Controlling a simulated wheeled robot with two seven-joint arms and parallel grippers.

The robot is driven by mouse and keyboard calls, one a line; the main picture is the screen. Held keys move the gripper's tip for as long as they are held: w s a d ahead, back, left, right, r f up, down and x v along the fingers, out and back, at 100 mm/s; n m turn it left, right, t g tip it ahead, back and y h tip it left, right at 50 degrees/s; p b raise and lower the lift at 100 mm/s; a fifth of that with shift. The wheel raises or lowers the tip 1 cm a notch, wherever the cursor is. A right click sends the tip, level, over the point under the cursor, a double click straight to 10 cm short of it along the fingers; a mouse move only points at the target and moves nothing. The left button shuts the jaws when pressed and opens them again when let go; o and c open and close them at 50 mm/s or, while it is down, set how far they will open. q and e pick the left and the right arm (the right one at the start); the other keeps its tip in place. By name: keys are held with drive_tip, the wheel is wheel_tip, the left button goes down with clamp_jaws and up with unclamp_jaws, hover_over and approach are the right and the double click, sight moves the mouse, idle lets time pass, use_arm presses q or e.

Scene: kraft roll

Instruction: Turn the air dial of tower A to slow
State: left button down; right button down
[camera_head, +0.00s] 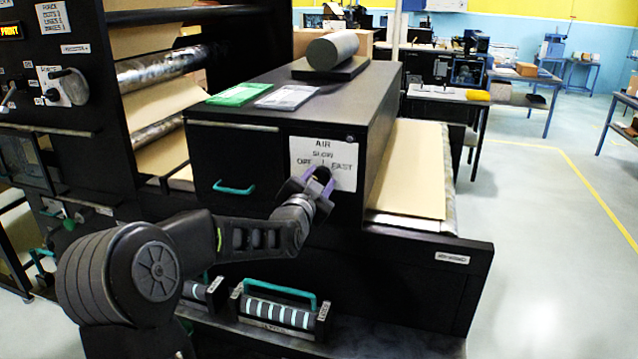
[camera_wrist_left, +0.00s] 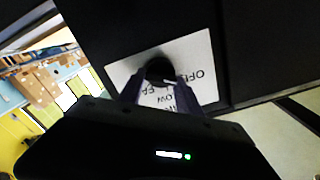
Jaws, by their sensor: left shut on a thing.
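The white air dial plate (camera_head: 343,162) is on the front of the black tower box (camera_head: 235,150). It is marked AIR, with OFF, SLOW and FAST around the dial. My left gripper (camera_head: 319,178) is at the plate and covers most of the dial in the head view. In the left wrist view the dark round dial knob (camera_wrist_left: 159,70) sits between the fingers of my left gripper (camera_wrist_left: 160,88), which are shut on it. A light pointer mark shows at the knob's edge, but I cannot tell clearly which setting it points to. My right gripper is not in view.
A teal drawer handle (camera_head: 235,188) is left of the plate. A green card pack (camera_head: 238,94), a pale pack (camera_head: 287,97) and a grey roll (camera_head: 333,50) lie on the box top. Teal-handled racks (camera_head: 278,311) stand on the lower shelf. Open floor is at the right.

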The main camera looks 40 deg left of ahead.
use_arm(q)
drive_tip(key=m+b, duration=0.4)
drive_tip(key=b, duration=0.1)
drive_tip(key=shift+d+f, duration=0.15)
drive_tip(key=shift+f, duration=0.15)
drive_tip(key=shift+m+b, duration=0.4)
drive_tip(key=shift+b, duration=0.15)
drive_tip(key=m+b, duration=0.1)
drive_tip(key=m, duration=0.1)
drive_tip(key=shift+m, duration=2.2)
drive_tip(key=c, duration=0.8)
unclamp_jaws()
